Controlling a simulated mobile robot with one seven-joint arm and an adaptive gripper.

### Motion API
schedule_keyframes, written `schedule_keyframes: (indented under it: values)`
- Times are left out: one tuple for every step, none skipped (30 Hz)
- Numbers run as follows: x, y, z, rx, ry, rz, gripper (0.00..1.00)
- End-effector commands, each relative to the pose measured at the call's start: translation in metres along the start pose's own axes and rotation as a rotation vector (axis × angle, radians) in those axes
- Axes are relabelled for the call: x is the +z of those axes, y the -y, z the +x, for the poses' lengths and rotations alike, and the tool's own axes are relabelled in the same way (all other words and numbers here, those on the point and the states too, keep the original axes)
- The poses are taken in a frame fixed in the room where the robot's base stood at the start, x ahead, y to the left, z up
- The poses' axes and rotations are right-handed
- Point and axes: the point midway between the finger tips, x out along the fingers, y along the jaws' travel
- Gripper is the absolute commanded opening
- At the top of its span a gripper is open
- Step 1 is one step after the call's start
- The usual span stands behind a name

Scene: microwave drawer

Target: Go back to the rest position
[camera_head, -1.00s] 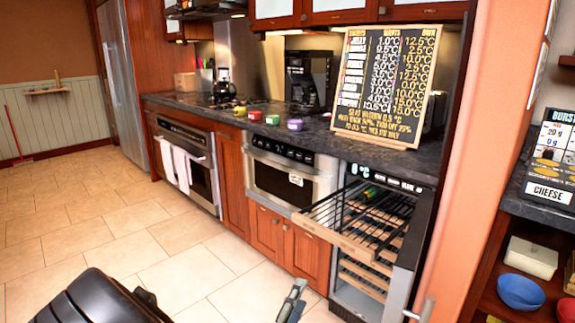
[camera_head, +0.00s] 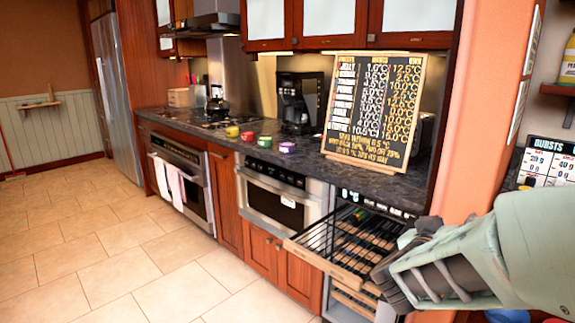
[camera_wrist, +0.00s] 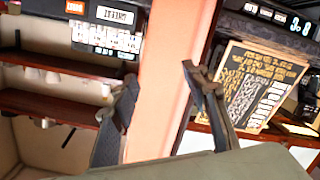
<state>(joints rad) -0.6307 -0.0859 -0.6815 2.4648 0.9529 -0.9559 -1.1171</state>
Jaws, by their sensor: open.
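My gripper (camera_head: 402,262) reaches in from the right in the head view, in front of the wine cooler. In the wrist view my gripper (camera_wrist: 158,88) has its two dark fingers spread apart with nothing between them. An orange wall edge (camera_wrist: 165,60) shows behind the gap. The wine cooler's rack (camera_head: 310,268) is pulled out, with several bottles lying toward its back. My arm hides its right part. The microwave drawer (camera_head: 268,203) is shut, to the left of the cooler.
The dark counter (camera_head: 310,170) holds a price board (camera_head: 376,110), a coffee maker (camera_head: 299,100) and several small coloured jars. An oven (camera_head: 182,190) with towels stands left. The tiled floor (camera_head: 110,250) is clear. Shelves stand right of the orange wall.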

Motion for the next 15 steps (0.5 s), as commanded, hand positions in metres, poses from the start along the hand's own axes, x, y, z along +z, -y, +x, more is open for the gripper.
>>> schedule_keyframes:
  values:
    - [-0.001,0.013,-0.003,-0.088,-0.002,0.071,0.42]
    - [-0.002,0.028,-0.006,-0.149,-0.003,0.1,0.42]
    - [-0.003,0.046,-0.012,-0.228,-0.003,0.135,0.42]
    - [-0.005,0.058,-0.018,-0.285,-0.001,0.161,0.42]
    - [-0.007,0.069,-0.025,-0.339,0.002,0.184,0.42]
    - [-0.009,0.083,-0.035,-0.411,0.009,0.21,0.42]
    - [-0.011,0.092,-0.043,-0.464,0.015,0.227,0.42]
    - [-0.012,0.101,-0.052,-0.515,0.023,0.241,0.42]
    - [-0.012,0.112,-0.065,-0.58,0.036,0.256,0.42]
    - [-0.012,0.12,-0.075,-0.627,0.047,0.265,0.42]
    - [-0.011,0.127,-0.086,-0.672,0.061,0.271,0.42]
    - [-0.009,0.135,-0.1,-0.729,0.08,0.274,0.42]
    - [-0.006,0.14,-0.111,-0.769,0.098,0.274,0.42]
    - [-0.003,0.144,-0.122,-0.805,0.116,0.271,0.42]
    - [0.002,0.149,-0.137,-0.851,0.143,0.263,0.42]
